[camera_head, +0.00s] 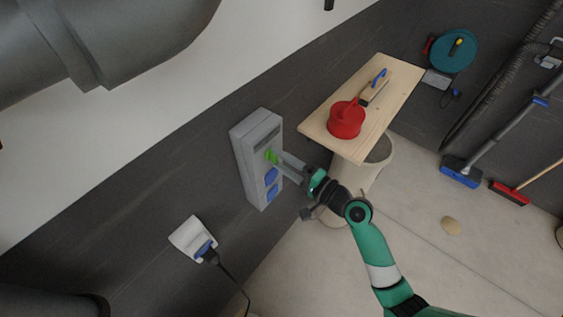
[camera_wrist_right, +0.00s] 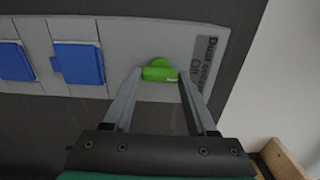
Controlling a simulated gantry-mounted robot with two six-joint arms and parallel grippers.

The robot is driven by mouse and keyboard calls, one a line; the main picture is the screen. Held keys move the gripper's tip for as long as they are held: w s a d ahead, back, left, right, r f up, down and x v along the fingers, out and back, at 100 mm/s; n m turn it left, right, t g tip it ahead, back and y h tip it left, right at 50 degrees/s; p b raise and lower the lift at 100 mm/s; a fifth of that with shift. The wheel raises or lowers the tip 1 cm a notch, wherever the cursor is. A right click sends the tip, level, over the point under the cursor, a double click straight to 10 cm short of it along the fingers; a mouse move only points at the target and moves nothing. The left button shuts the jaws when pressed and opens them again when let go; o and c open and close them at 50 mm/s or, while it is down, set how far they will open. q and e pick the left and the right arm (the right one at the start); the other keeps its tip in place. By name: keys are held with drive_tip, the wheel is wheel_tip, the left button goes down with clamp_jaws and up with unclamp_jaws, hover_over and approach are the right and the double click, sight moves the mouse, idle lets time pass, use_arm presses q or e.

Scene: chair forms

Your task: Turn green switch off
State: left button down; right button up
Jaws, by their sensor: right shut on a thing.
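The green switch (camera_head: 271,156) is on the front of a grey wall-mounted box (camera_head: 243,150), above two blue socket covers. It also shows in the right wrist view (camera_wrist_right: 160,70), next to a printed label. My right gripper (camera_head: 277,158) reaches the box from the lower right. In the right wrist view its fingertips (camera_wrist_right: 157,75) are on either side of the switch, shut on it. The switch's lower part lies between the fingers. My left gripper is not in view.
Brooms (camera_head: 510,192) lean at the right.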

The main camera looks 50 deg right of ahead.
idle(0.4)
drive_tip(key=o, duration=1.4)
drive_tip(key=shift+c, duration=0.2)
drive_tip(key=shift+s, duration=0.1)
drive_tip(key=s+b, duration=0.1)
drive_tip(key=s, duration=1)
drive_tip(key=shift+s+d+b, duration=0.2)
drive_tip(key=shift+d+b, duration=0.1)
drive_tip(key=shift+d, duration=0.1)
